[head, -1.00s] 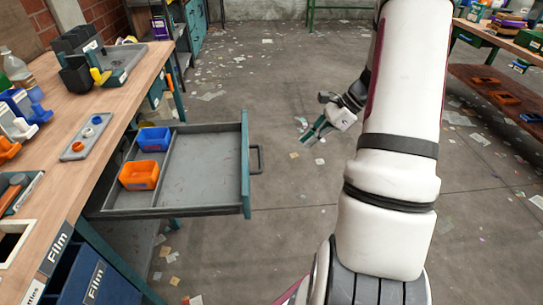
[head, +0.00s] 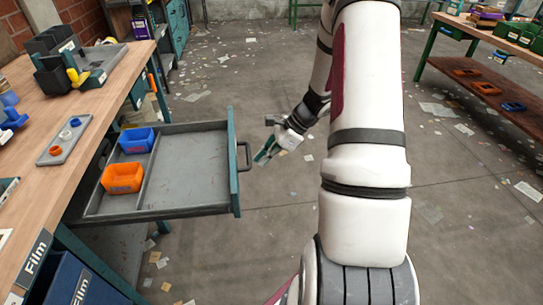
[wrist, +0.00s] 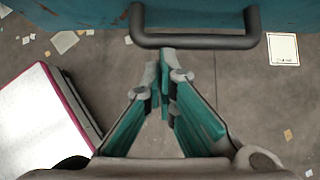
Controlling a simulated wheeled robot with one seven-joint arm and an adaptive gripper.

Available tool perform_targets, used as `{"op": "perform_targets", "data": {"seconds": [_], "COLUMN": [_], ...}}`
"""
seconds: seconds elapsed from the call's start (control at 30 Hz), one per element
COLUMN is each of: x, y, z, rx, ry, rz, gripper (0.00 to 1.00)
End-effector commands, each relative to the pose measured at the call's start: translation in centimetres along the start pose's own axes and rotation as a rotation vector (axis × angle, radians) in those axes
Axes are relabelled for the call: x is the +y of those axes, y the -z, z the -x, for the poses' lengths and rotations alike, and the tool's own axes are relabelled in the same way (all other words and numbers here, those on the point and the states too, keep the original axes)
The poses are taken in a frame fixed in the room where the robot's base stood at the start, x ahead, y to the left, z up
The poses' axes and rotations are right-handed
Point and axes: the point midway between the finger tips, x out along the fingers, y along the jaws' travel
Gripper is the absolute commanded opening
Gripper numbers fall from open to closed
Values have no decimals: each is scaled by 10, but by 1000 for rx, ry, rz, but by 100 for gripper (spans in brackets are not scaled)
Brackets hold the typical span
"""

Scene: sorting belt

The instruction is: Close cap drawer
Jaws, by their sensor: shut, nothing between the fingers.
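The cap drawer (head: 196,176) is pulled far out from under the wooden bench. It is a grey tray with a teal front (head: 233,163) and a dark bar handle (head: 246,157). A blue bin (head: 137,140) and an orange bin (head: 123,177) stand in its left part. My gripper (head: 262,158) is shut and empty, just right of the handle in the head view. In the wrist view, my gripper (wrist: 166,58) has its fingertips together close to the handle (wrist: 196,41). I cannot tell whether they touch it.
The wooden bench (head: 98,103) runs along the left, with a grey tray of small caps (head: 65,140) on it. A blue Film bin (head: 60,281) is below. Another workbench (head: 480,85) stands at the right. The littered floor between is open.

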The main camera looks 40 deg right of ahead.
Motion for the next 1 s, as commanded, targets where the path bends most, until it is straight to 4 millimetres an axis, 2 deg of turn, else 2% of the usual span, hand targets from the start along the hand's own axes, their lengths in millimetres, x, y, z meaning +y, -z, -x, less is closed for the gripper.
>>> {"op": "perform_targets", "data": {"seconds": [0.37,0.57,0.77,1.0], "x": [0,0,1,2], "y": [-1,-10,-38,-88], "z": [-1,-9,-32,-72], "rx": [0,-1,-1,0], "ry": [0,-1,-4,-3], "rz": [0,1,5,4], "gripper": [0,0,0,0]}}
